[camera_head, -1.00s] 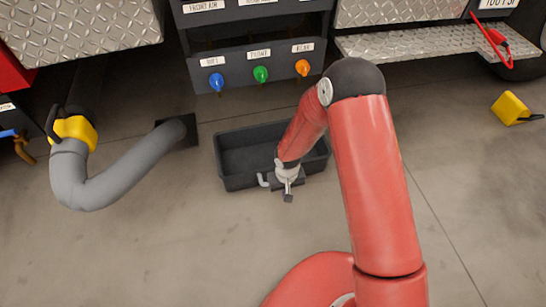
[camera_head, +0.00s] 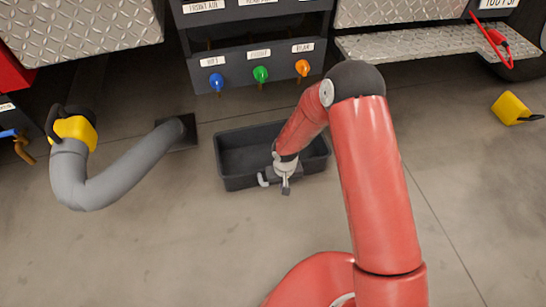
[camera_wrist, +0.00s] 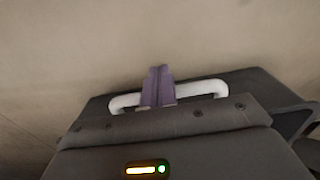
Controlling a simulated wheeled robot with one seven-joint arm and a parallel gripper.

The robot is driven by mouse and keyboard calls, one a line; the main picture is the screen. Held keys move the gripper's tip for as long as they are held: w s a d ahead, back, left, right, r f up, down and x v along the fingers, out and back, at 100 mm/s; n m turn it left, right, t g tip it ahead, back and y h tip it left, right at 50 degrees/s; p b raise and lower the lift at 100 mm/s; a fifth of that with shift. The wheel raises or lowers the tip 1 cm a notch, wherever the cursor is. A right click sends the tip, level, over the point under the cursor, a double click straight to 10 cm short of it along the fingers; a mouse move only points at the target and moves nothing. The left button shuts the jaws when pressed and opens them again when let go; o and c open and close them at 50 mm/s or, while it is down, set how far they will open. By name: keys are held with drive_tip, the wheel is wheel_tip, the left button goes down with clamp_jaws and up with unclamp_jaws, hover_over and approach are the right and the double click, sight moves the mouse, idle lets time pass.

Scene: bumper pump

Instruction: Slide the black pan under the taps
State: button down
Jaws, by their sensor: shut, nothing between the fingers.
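The black pan (camera_head: 228,180) is a shallow open tray on the concrete floor, in front of the pump panel and short of the taps. Its pale grey handle (camera_head: 263,180) is on the near side and also shows in the wrist view (camera_wrist: 125,102). The blue tap (camera_head: 216,82), green tap (camera_head: 260,74) and orange tap (camera_head: 302,68) stick out from the panel beyond the pan. My gripper (camera_head: 286,188) is shut and empty at the pan's near side. In the wrist view its fingers (camera_wrist: 157,85) cover the handle's middle; contact cannot be told.
A grey hose (camera_head: 130,178) with a yellow end lies to the left, reaching a dark floor plate (camera_head: 185,131) near the pan. A yellow block (camera_head: 511,108) lies far right. A diamond-plate step (camera_head: 430,42) juts out at upper right. Floor between pan and panel is clear.

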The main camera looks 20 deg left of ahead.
drive_tip(key=w+a, duration=0.8)
drive_tip(key=w, duration=0.5)
idle(1.4)
drive_tip(key=shift+s+d, duration=0.15)
drive_tip(key=shift+s, duration=0.05)
drive_tip(key=shift+s+d+p, duration=0.3)
drive_tip(key=shift+s, duration=0.25)
drive_tip(key=shift+s+d+p, duration=0.3)
drive_tip(key=shift+s, duration=0.2)
drive_tip(key=shift+r, duration=0.15)
wheel_tip(320, 180, up, 10)
drive_tip(key=p, duration=0.4)
idle(0.7)
idle(0.4)
